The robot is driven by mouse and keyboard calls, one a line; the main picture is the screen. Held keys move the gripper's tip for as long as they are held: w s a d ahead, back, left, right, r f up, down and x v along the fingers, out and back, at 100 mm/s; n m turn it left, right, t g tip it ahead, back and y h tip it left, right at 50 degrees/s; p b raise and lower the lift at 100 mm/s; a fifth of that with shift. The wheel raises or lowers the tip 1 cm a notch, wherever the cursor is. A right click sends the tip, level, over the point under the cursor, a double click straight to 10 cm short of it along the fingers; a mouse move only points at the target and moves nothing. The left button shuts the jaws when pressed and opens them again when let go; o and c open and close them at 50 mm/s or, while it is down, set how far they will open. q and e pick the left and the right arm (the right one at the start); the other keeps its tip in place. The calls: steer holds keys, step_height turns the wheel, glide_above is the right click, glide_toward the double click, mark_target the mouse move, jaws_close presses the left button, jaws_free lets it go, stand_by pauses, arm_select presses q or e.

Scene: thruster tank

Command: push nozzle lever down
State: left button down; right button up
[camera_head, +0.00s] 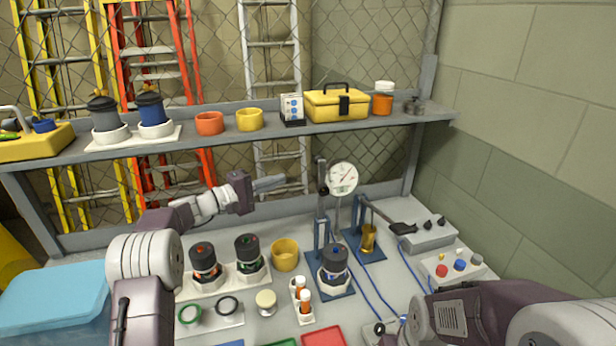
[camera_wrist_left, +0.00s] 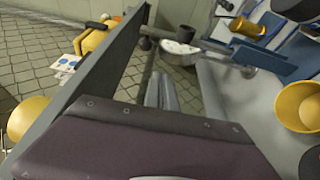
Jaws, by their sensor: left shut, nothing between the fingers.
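The likely nozzle lever (camera_head: 403,229) is a dark arm with a wide black paddle. It slopes down to the right from a blue stand, beside a brass cylinder (camera_head: 368,238) that also shows in the left wrist view (camera_wrist_left: 248,28). My left gripper (camera_head: 278,183) is shut and empty, in the air left of the dial-gauge stand and well apart from the lever. Its fingers show in the left wrist view (camera_wrist_left: 160,92), touching nothing.
A dial gauge (camera_head: 342,179) on a blue stand is between my left gripper and the lever. A shelf (camera_head: 240,137) with a yellow toolbox (camera_head: 336,105) runs above the bench. A yellow cup (camera_head: 285,255) stands below my left gripper. Button boxes (camera_head: 453,271) are at the right.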

mark_target(320, 192)
arm_select(q)
steer(key=p+x, duration=0.4)
steer(key=x, duration=0.6)
steer(key=shift+s+d, duration=0.3)
steer(key=shift+s, duration=0.6)
steer(key=shift+s+d, duration=0.25)
steer(key=shift+s, duration=0.65)
